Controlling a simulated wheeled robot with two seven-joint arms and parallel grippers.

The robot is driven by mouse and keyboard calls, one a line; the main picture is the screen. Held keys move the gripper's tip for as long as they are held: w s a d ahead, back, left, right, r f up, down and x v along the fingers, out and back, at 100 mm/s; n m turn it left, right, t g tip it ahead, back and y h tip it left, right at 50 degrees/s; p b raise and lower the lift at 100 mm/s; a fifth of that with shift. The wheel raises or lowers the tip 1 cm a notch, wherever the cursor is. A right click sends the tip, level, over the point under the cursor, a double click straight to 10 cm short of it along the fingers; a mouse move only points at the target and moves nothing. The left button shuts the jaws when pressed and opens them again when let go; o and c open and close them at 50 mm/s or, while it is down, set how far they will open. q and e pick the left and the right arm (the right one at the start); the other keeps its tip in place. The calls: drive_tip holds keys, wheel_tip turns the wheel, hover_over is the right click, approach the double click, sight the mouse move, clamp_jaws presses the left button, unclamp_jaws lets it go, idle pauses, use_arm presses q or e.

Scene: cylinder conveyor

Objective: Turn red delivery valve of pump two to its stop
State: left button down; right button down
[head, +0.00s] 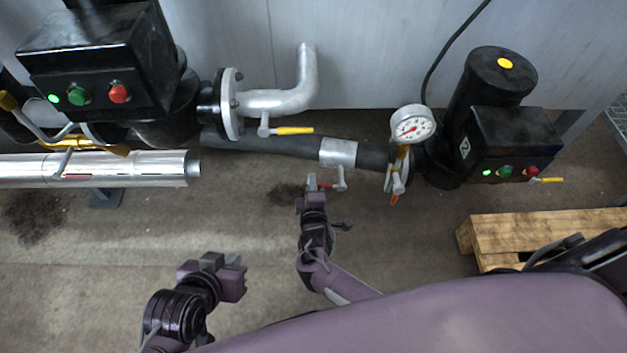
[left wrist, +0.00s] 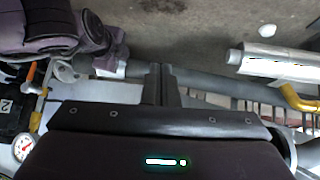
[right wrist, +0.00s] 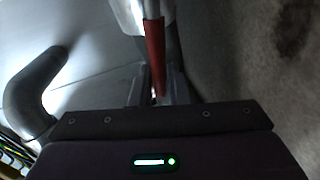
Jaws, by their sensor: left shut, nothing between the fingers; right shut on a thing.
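My right gripper (head: 312,186) is shut on a red valve handle (head: 328,186) on the grey pipe leading to pump two (head: 500,130), which bears a "2" label. In the right wrist view the red handle (right wrist: 155,50) runs down between the finger tips of the right gripper (right wrist: 157,88). The valve's grey body (head: 340,178) shows just right of the gripper; the handle's far end is partly hidden. My left gripper (head: 238,277) is shut and empty, low and to the left over the floor. Its closed fingers (left wrist: 160,82) show in the left wrist view.
A pressure gauge (head: 412,125) and an orange-red handle (head: 394,199) are right of the valve. A yellow-handled valve (head: 294,130) sits above the pipe. A silver pipe (head: 110,169) is at left, a wooden pallet (head: 545,235) at right. Floor between the grippers is clear.

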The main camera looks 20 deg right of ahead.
use_arm(q)
drive_tip(key=shift+w+d+r+t+h, duration=0.2)
drive_tip(key=shift+w+r+t, duration=0.3)
drive_tip(key=shift+w+r, duration=0.2)
drive_tip(key=shift+w+d+r+t+h, duration=0.2)
drive_tip(key=shift+w+r+t, duration=0.3)
drive_tip(key=shift+w+r, duration=0.2)
use_arm(e)
drive_tip(key=shift+a+f+n+h, duration=0.1)
drive_tip(key=shift+f+n+h, duration=0.2)
drive_tip(key=shift+f+n, duration=0.45)
drive_tip(key=c, duration=1.5)
unclamp_jaws()
use_arm(q)
drive_tip(key=shift+a, duration=0.1)
use_arm(e)
drive_tip(key=shift+o, duration=0.2)
